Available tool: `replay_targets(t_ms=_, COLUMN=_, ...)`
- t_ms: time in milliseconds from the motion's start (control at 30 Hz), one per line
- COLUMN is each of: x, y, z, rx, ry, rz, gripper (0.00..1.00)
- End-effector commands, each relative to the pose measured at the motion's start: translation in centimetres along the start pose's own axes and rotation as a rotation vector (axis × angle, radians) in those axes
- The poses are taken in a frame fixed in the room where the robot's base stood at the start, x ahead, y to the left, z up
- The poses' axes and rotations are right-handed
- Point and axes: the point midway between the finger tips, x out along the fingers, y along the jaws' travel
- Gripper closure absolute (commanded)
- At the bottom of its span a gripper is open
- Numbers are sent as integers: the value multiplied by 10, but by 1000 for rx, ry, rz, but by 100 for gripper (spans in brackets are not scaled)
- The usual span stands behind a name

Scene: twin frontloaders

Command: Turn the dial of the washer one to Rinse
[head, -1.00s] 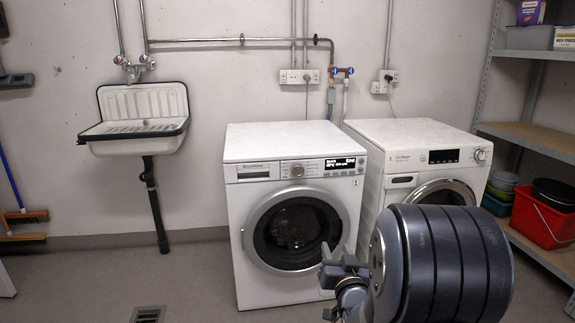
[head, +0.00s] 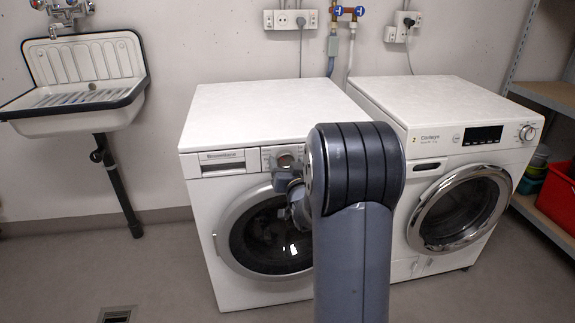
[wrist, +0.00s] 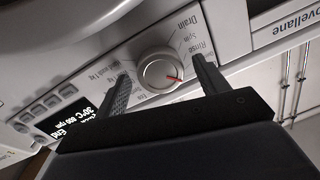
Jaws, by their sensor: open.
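The left washer (head: 240,115) is a white front-loader. Its round silver dial (wrist: 158,70) has a red mark near the rim, pointing to the lower right in the wrist view. The labels Drain, Spin and Rinse show upside down beside the dial, with Rinse (wrist: 200,48) by the right finger. In the wrist view my gripper (wrist: 160,69) is open, with a finger on either side of the dial. I cannot tell whether they touch it.
The washer's lit display (wrist: 66,116) reads 30°C, 800 rpm and End. A second white washer (head: 450,150) stands close at the right. A sink (head: 80,80) hangs on the left wall. A shelf with a red bin (head: 558,195) stands at far right. The floor at left is clear.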

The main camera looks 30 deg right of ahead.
Motion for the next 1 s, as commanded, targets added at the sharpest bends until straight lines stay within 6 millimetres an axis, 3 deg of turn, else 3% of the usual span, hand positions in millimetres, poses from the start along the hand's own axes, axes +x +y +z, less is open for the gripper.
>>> replay_targets(t_ms=300, x=2, y=0, z=0, rx=0, ry=1, rz=0, gripper=31)
replay_targets(t_ms=833, x=2, y=0, z=0, rx=0, ry=1, rz=0, gripper=75)
replay_targets(t_ms=1000, x=2, y=0, z=0, rx=-9, ry=1, rz=0, gripper=75)
